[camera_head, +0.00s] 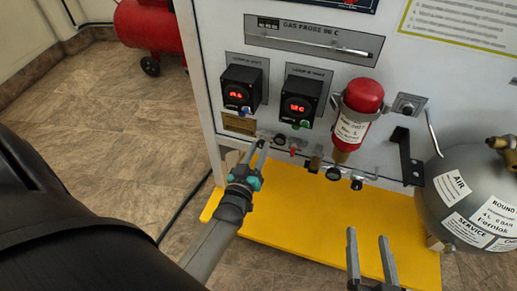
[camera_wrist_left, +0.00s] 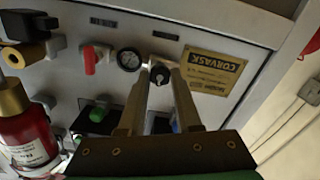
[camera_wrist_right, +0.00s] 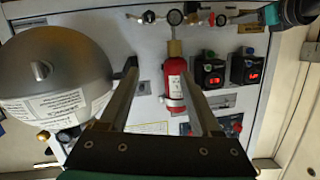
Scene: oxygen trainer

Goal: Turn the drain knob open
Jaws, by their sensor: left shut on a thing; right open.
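A small black knob (camera_wrist_left: 160,75) sits on the panel beside the brass nameplate (camera_wrist_left: 208,72), under a small label that I cannot read. My left gripper (camera_wrist_left: 160,78) is shut on this knob, with one finger on each side of it. In the head view my left gripper (camera_head: 259,146) reaches the panel's lower edge, and its fingertips largely hide the knob. My right gripper (camera_head: 368,236) is open and empty, in front of the panel above the yellow base plate (camera_head: 290,215). It also shows open in the right wrist view (camera_wrist_right: 158,72).
A round gauge (camera_wrist_left: 129,60) and a red valve handle (camera_wrist_left: 90,60) sit close beside the knob. Two red-digit displays (camera_head: 241,92) are above. A red cylinder (camera_head: 359,108) and a grey tank (camera_head: 465,195) stand to the right. Free floor lies left.

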